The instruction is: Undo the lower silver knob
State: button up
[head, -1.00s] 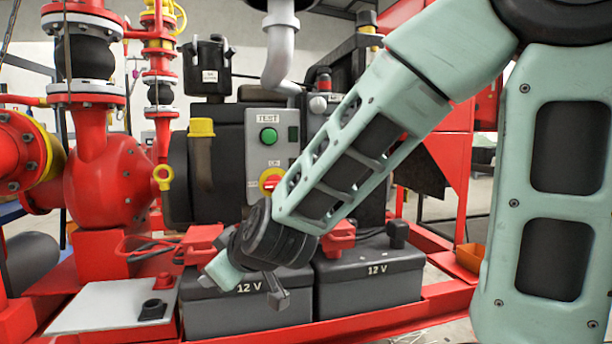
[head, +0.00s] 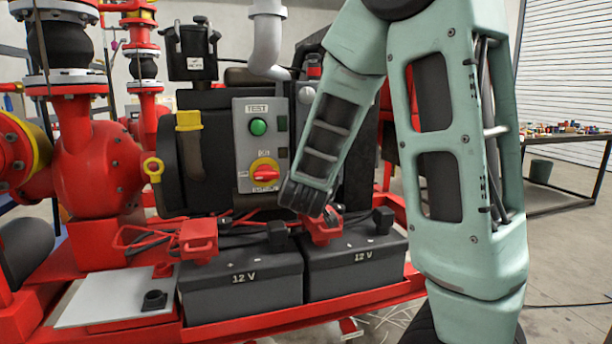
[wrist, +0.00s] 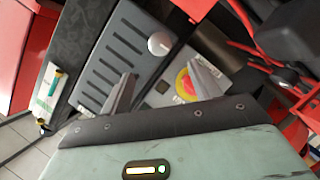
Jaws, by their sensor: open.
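One round silver knob (wrist: 160,43) shows in the wrist view, at a corner of a dark grey ribbed cover (wrist: 115,65). My gripper (wrist: 163,84) is open, with its two fingers apart and nothing between them. The knob lies beyond the fingertips, roughly between them in the picture, with no contact visible. In the head view a silver knob (head: 306,95) shows just left of my arm, below a red-topped part. My arm hides most of the cover there. I cannot tell whether both views show the same knob, or whether this is the lower one. My gripper is hidden in the head view.
A red rotary switch on yellow (head: 265,172) sits beside the cover on a grey panel with a green button (head: 259,127). It lies close to the right finger in the wrist view. Two 12 V batteries (head: 240,285) with red clamps and cables stand below.

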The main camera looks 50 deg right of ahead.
jog(key=b+x, duration=0.2)
jog(key=x, duration=0.9)
jog(key=shift+w, duration=0.15)
jog(key=shift+c, duration=0.3)
jog(key=c, duration=0.9)
